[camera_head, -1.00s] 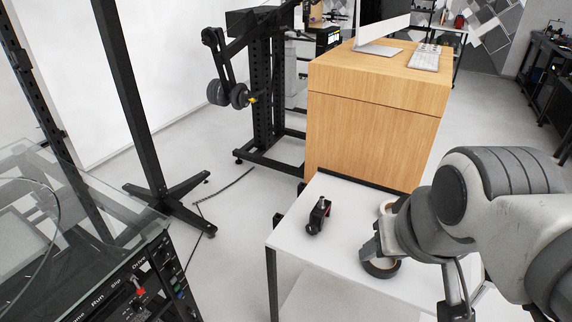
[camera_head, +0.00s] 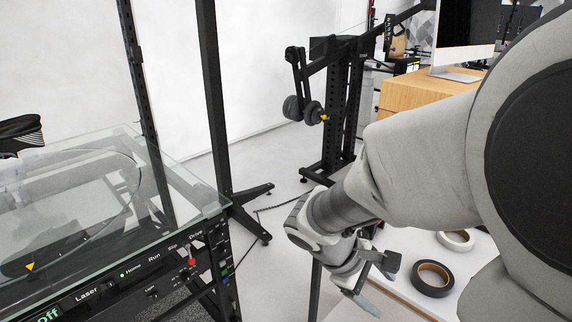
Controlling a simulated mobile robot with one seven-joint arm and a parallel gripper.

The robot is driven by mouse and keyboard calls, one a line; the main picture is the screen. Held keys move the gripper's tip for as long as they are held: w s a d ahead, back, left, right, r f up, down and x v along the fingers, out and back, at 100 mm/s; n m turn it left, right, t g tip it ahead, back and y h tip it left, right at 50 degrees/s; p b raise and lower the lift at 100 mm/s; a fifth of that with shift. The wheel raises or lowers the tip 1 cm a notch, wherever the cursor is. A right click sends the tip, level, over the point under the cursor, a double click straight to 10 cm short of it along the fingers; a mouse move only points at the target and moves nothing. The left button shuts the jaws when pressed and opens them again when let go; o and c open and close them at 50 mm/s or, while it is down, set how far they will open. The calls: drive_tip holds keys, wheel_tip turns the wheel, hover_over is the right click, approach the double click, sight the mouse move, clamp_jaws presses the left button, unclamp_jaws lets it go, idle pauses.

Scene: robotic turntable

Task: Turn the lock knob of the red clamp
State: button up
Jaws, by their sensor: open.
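I cannot make out the red clamp or its lock knob in this view. My arm covers much of the white table (camera_head: 398,240), including the part where a small black-and-red object lay earlier. My gripper (camera_head: 377,284) hangs over the front left part of the table, pointing down and to the right. It is open, with a dark finger above and a light grey finger below, and nothing shows between them. It is left of a black tape roll (camera_head: 433,279), apart from it in the picture.
A lighter tape roll (camera_head: 456,240) lies farther back on the table. A glass-topped machine (camera_head: 95,215) with a button panel and a red switch (camera_head: 192,262) stands at left. A dark upright post (camera_head: 212,110) and a black weighted stand (camera_head: 345,105) rise behind. A wooden cabinet (camera_head: 410,95) stands behind the table.

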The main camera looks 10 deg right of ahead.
drive_tip(key=w+a+f+n+t+h+b, duration=0.35)
drive_tip(key=w+f+n+t, duration=0.25)
drive_tip(key=w+n, duration=0.25)
drive_tip(key=w+a+f+n+t+h+b, duration=0.3)
drive_tip(key=w+f+n+t+b, duration=0.15)
drive_tip(key=w+f+n, duration=0.35)
drive_tip(key=shift+n+t, duration=0.35)
drive_tip(key=shift+n, duration=0.1)
drive_tip(key=b+x, duration=0.1)
drive_tip(key=x, duration=0.4)
drive_tip(key=r+b+x, duration=0.1)
drive_tip(key=b+x, duration=0.1)
drive_tip(key=x, duration=0.4)
drive_tip(key=s+b+x, duration=0.1)
drive_tip(key=x, duration=0.5)
drive_tip(key=shift+d+r, duration=0.2)
drive_tip(key=shift+d, duration=0.2)
drive_tip(key=shift+w, duration=0.1)
clamp_jaws()
drive_tip(key=shift+r, duration=0.1)
